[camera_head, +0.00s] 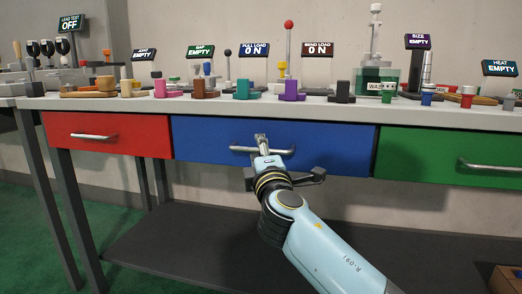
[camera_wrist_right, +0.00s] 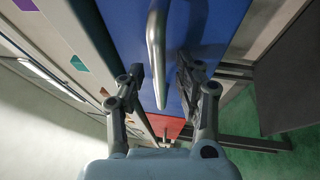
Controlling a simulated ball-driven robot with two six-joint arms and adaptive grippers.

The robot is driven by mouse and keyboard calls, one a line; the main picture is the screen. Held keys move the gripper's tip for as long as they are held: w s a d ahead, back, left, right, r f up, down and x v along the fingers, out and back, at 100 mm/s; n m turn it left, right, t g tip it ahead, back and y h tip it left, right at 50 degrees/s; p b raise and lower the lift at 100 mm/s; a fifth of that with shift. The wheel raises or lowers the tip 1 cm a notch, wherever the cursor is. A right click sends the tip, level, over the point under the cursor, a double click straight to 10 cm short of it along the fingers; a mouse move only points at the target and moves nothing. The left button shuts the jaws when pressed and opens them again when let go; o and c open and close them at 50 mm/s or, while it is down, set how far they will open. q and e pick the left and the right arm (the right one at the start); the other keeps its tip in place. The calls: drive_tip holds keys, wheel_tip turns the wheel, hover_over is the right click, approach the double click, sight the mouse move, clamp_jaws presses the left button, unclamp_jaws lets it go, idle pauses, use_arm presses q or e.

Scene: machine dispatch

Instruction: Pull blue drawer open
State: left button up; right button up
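The blue drawer (camera_head: 330,148) is the middle one of the bench, its front about flush with its neighbours. Its silver bar handle (camera_head: 240,149) lies partly behind my right gripper (camera_head: 263,142). In the right wrist view, the curved handle (camera_wrist_right: 156,55) comes down between the two dark fingers of my right gripper (camera_wrist_right: 161,78). Those fingers stand apart, with visible space around the handle, and do not look closed on it. The blue front also shows in the wrist view (camera_wrist_right: 215,25). My left gripper is not in view.
A red drawer (camera_head: 120,140) is on the left and a green drawer (camera_head: 420,160) on the right, each with a silver handle. The benchtop (camera_head: 110,103) above carries many small coloured parts and signs. A dark lower shelf (camera_head: 180,245) lies beneath.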

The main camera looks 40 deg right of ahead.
clamp_jaws()
idle(0.3)
idle(0.3)
